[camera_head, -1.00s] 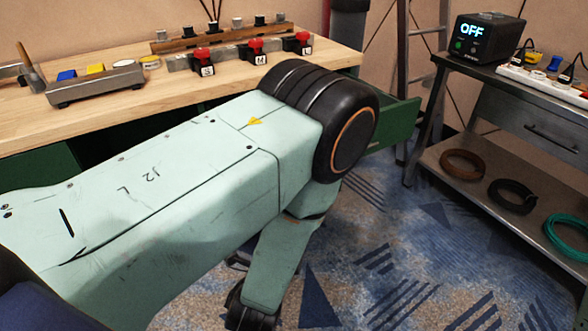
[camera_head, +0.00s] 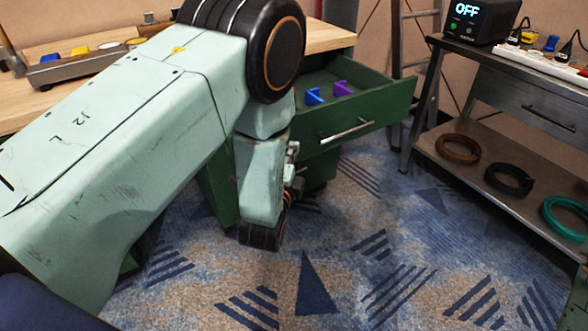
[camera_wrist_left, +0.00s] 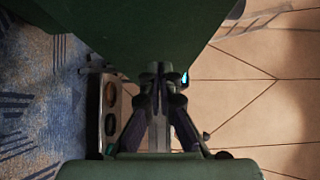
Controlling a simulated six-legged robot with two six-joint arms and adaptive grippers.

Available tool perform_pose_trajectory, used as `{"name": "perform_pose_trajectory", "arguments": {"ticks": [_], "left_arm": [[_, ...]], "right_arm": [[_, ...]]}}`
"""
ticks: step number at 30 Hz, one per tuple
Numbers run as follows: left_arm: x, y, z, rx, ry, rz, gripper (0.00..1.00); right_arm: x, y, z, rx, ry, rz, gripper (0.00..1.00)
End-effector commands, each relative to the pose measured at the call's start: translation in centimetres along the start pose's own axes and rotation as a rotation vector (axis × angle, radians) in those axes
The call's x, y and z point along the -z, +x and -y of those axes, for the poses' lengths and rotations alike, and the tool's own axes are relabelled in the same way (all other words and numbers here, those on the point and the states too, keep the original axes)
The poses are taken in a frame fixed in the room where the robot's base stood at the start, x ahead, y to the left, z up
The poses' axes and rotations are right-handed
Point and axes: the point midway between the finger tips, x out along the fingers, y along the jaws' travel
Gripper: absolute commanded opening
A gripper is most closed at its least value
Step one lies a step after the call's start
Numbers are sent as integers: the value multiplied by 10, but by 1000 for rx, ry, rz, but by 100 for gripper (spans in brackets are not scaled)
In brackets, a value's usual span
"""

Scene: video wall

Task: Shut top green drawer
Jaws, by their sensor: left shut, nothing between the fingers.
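The top green drawer (camera_head: 385,106) is pulled out from under the wooden workbench, with a metal bar handle (camera_head: 347,129) on its front. Inside it lie a blue piece (camera_head: 314,96) and a purple piece (camera_head: 343,88). My left gripper (camera_head: 293,160) is partly hidden behind my own forearm, left of and below the handle. In the left wrist view the left gripper (camera_wrist_left: 162,70) is shut and empty, its tips at the edge of a dark green surface (camera_wrist_left: 130,30). I cannot tell whether they touch it. My right gripper is out of view.
A metal side table (camera_head: 480,150) on the right holds a box reading OFF (camera_head: 478,20) and a power strip (camera_head: 540,64); coiled cables lie on its shelf. A ladder (camera_head: 412,60) stands behind the drawer. The carpet in front of the drawer is clear.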

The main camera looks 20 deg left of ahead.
Motion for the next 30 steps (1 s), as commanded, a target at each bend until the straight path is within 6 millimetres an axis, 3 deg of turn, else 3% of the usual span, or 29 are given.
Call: {"name": "perform_pose_trajectory", "arguments": {"ticks": [6, 30], "left_arm": [[-12, 12, 0, 1, -1, 1, 0], [-20, 20, 1, 0, -1, 2, 0]], "right_arm": [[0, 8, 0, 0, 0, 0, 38], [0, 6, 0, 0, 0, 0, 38]]}}
